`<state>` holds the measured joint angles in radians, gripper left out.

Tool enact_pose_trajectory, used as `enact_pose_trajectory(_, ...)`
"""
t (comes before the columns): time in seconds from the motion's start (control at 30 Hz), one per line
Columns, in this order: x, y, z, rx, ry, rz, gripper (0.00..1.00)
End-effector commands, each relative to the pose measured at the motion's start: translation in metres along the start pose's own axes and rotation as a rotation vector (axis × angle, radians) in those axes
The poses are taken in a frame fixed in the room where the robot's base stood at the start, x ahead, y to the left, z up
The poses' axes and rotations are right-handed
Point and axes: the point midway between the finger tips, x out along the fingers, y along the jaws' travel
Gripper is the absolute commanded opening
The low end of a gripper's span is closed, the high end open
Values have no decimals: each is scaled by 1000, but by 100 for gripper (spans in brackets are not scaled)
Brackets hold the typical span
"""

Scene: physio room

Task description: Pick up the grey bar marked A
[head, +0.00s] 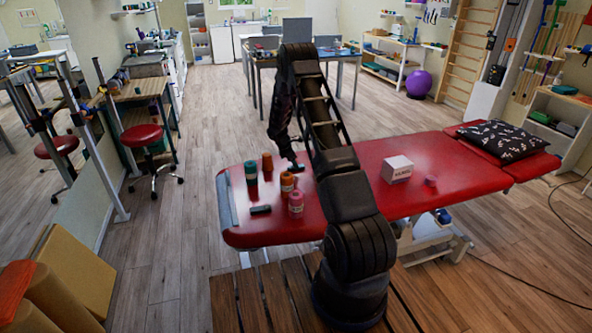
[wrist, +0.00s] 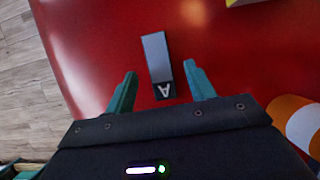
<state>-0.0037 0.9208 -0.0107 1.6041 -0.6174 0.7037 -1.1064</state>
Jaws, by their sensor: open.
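The grey bar marked A (wrist: 156,58) lies on the red table top in the wrist view. Its dark end with a white letter A is nearest my gripper (wrist: 160,82). My gripper is open and empty, with one teal finger on each side of that end in the picture. The fingers appear apart from the bar; how high they are above it I cannot tell. In the head view my gripper (head: 297,167) is low over the red treatment table (head: 345,200). I cannot make out the bar there; my arm may hide it.
An orange bottle with a white band (wrist: 300,125) stands close to my gripper's right. A white box (head: 397,169) and a pillow (head: 502,139) are right.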

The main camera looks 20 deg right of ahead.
Motion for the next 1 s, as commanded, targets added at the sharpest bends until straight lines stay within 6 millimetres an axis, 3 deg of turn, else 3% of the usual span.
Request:
enact_pose_trajectory(0.17, 18, 0, 0, 0, 0, 0, 55)
enact_pose_trajectory(0.77, 21, 0, -1, 0, 0, 1, 55)
enact_pose_trajectory(1.0, 21, 0, -1, 0, 0, 1, 9)
